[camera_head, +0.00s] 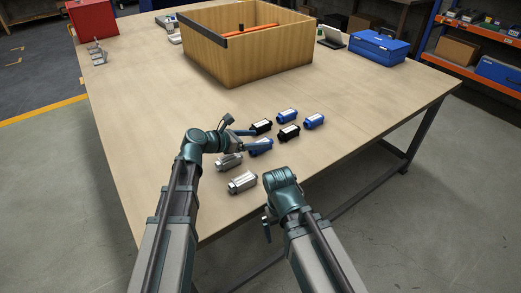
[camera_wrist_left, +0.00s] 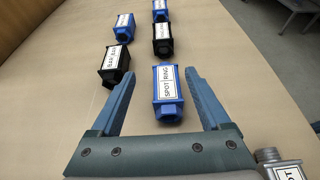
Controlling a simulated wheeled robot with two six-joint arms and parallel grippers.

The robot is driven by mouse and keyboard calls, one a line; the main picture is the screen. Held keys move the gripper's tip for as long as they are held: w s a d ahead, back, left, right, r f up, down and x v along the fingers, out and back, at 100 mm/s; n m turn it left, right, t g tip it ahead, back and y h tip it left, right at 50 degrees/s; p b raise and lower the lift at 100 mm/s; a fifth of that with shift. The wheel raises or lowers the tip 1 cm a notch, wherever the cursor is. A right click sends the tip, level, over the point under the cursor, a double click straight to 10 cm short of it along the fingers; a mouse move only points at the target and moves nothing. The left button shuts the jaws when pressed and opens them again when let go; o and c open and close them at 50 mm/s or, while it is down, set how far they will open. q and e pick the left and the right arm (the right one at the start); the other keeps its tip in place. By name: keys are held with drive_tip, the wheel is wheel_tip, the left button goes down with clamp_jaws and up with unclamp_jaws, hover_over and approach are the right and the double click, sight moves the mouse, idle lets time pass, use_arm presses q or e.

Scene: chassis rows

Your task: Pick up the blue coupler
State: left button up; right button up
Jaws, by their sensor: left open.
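Three blue couplers lie on the table. The nearest blue coupler (camera_head: 262,148) is under my left gripper (camera_head: 257,138). In the left wrist view this blue coupler (camera_wrist_left: 168,92), with a white label reading SPOT RING, lies between the open fingers of my left gripper (camera_wrist_left: 160,76), with visible gaps on both sides. The other blue couplers (camera_head: 288,115) and (camera_head: 314,121) lie farther back; they also show at the top of the left wrist view (camera_wrist_left: 123,28). My right arm ends at the front table edge; its gripper (camera_head: 268,222) is mostly hidden and its jaws are unclear.
Two black couplers (camera_head: 288,132) (camera_head: 261,127) lie among the blue ones. Two silver couplers (camera_head: 229,161) (camera_head: 242,182) lie nearer the front. A wooden crate (camera_head: 260,65) and a blue case (camera_head: 378,47) stand behind.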

sight(267, 140)
use_arm(q)
drive_tip(key=shift+w+d+f, duration=0.1)
drive_tip(key=shift+w+d, duration=0.05)
drive_tip(key=shift+d, duration=0.1)
drive_tip(key=b+x, duration=0.1)
drive_tip(key=x, duration=0.1)
drive_tip(key=b+x, duration=0.1)
drive_tip(key=x, duration=0.2)
drive_tip(key=shift+s+d+f, duration=0.1)
drive_tip(key=shift+s+d, duration=0.15)
clamp_jaws()
